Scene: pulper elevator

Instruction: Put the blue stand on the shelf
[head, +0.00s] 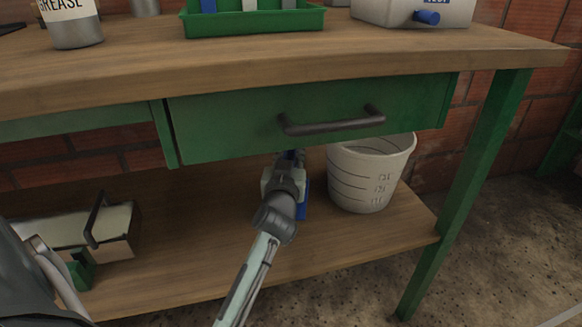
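A blue piece that looks like the blue stand (303,203) shows on the lower shelf (345,243), under the drawer and just left of the white bucket. My arm from the bottom middle, which I take as my right, reaches in under the drawer. Its wrist and gripper (288,165) cover most of the blue piece. The fingers are hidden, so I cannot tell whether they hold it or whether the stand rests fully on the shelf. My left gripper is not visible; only a dark part, likely my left arm, shows at the lower left edge.
The green drawer (240,124) with its dark handle (332,123) hangs close above my gripper. The white bucket (366,174) stands at right. A pale box with a dark handle (118,228) and a small green object (80,268) are at left. The shelf between is bare.

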